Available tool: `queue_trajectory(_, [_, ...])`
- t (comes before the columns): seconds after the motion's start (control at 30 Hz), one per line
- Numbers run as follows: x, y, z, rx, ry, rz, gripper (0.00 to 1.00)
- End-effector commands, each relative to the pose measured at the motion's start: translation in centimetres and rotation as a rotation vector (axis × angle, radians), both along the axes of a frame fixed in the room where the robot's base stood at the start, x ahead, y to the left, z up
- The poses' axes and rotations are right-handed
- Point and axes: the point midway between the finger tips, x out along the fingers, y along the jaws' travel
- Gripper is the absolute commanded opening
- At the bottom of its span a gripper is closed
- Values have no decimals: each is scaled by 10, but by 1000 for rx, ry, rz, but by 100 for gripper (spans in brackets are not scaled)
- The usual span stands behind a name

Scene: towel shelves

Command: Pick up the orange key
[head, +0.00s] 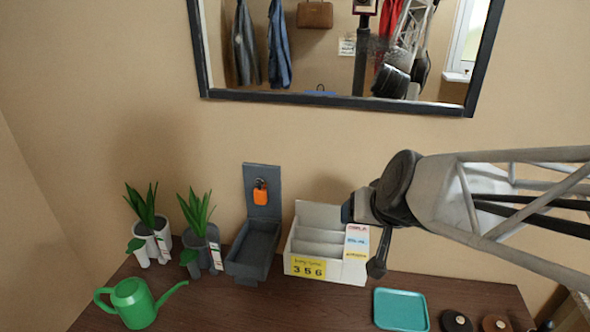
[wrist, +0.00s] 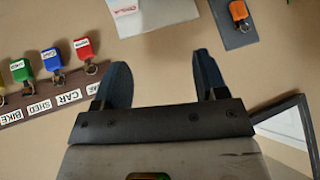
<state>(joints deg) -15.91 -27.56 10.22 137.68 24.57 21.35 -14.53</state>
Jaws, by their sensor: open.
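The orange key (head: 261,194) hangs on the upright back plate of a dark grey holder (head: 252,262) against the wall. In the wrist view the orange key (wrist: 238,10) is at the top right, beyond the right finger. My gripper (wrist: 160,75) is open, with its two dark blue fingers apart and nothing between them. In the head view my gripper (head: 352,206) is to the right of the key, above the white letter holder; its fingertips are hard to make out there.
A white letter holder (head: 303,265) stands right of the grey holder. Two potted plants (head: 150,235) and a green watering can (head: 133,302) are left. A teal tray (head: 400,310) is at right. The wrist view shows a labelled rack (wrist: 70,95) with several coloured keys. A mirror hangs above.

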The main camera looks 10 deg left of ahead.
Motion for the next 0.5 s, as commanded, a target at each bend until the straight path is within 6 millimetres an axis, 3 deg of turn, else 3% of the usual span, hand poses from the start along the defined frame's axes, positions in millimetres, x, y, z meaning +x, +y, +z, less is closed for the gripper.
queue_trajectory(0.2, [35,54,2,54,-118,10,66])
queue_trajectory(0.5, [69,119,-1,90,-264,-30,66])
